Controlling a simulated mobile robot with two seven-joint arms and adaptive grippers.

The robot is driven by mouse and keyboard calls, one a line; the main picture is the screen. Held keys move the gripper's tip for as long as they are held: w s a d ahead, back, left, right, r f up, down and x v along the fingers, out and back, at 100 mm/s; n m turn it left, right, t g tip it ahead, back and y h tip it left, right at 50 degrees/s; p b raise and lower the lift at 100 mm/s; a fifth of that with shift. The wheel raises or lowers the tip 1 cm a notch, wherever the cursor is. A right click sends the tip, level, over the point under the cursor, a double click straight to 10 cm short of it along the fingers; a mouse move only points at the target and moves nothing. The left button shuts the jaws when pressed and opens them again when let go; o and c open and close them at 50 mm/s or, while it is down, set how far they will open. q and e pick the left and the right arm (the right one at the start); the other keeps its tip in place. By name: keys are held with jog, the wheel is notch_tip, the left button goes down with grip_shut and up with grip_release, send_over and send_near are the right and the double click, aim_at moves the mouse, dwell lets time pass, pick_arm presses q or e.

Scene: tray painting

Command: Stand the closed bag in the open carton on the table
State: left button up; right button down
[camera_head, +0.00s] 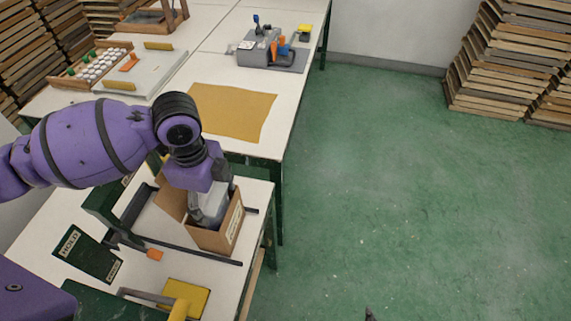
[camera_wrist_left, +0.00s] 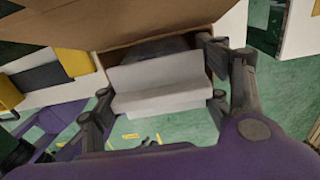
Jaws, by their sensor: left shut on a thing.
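My left gripper (camera_head: 208,206) reaches down into the open brown carton (camera_head: 207,239) on the near table. It is shut on the pale grey-white bag (camera_wrist_left: 160,77), whose folded top shows between the two fingers in the left wrist view. The bag is inside or just over the carton mouth; its bottom is hidden by the carton walls and my gripper, so I cannot tell whether it touches the carton floor. A carton flap (camera_wrist_left: 110,25) spreads across the top of the wrist view. A small dark tip at the bottom edge of the head view may be my right gripper (camera_head: 370,314).
A dark rail (camera_head: 190,251) runs in front of the carton. A dark green HOLD board (camera_head: 88,255) and a yellow block (camera_head: 188,296) lie nearby. The far table has an orange-brown sheet (camera_head: 232,111) and a grey device (camera_head: 268,48). Green floor at right is clear.

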pick_arm(q)
jog(key=shift+f, duration=0.4)
jog(key=o, duration=1.2)
jog(key=shift+r, duration=0.1)
notch_tip(320, 180, up, 13)
jog(key=shift+r+p, duration=0.1)
jog(key=shift+p, duration=0.4)
